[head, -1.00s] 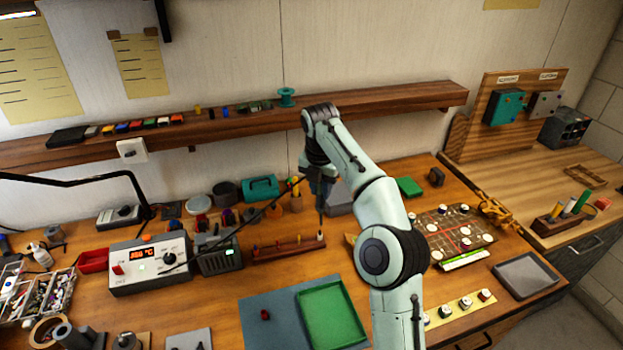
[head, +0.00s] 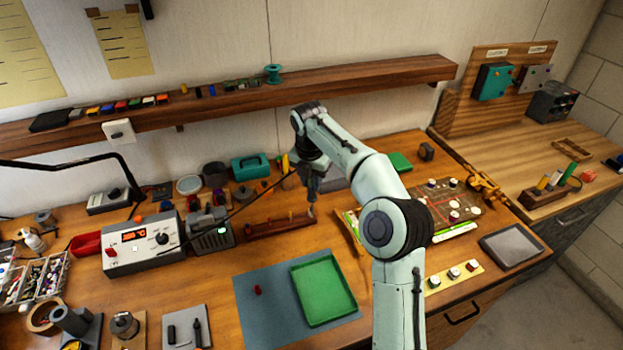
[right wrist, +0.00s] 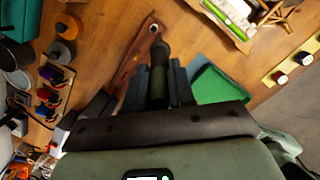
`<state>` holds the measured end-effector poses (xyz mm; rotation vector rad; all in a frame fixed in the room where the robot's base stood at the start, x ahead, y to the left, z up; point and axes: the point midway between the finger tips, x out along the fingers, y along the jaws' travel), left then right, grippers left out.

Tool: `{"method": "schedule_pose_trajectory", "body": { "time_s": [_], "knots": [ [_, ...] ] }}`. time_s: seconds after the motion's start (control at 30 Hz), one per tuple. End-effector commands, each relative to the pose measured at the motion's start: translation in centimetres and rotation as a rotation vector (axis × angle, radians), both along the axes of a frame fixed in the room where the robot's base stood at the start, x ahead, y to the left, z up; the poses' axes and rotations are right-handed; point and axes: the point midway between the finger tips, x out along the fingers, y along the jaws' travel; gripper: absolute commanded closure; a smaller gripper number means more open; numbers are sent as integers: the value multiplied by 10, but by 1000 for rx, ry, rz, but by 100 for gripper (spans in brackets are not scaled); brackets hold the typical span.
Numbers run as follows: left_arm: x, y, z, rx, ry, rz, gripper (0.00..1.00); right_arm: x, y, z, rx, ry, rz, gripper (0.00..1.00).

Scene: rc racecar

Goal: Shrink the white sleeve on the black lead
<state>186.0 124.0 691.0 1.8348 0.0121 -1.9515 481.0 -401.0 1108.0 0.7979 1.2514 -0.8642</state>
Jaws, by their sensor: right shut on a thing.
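My right gripper (head: 311,172) is shut on a dark pen-like tool (right wrist: 160,72), which points down. A thin black cord runs from the gripper area toward the station with the orange display (head: 143,247). The tool's lower end is over the right end of a reddish-brown wooden rail (head: 272,227). A small pale round piece (right wrist: 154,29) shows at the rail's end in the right wrist view, just beyond the tool. I cannot tell whether it is the white sleeve, or whether the tool touches it. I cannot make out the black lead. My left gripper is not in view.
A green tray (head: 325,293) lies on a blue-grey mat (head: 262,315) in front of the rail. A grey box unit (head: 210,240) stands left of the rail. A patterned board (head: 440,207) lies to the right. The long wall shelf (head: 370,88) runs behind my arm.

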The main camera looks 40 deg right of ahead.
Motion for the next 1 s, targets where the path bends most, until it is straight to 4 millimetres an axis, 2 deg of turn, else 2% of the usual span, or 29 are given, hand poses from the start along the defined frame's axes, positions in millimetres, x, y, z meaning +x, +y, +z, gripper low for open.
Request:
{"method": "schedule_pose_trajectory", "body": {
  "time_s": [1.0],
  "knots": [
    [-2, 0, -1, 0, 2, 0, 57, -1, 0, -10, 0, 0, -1, 100]
  ]
}}
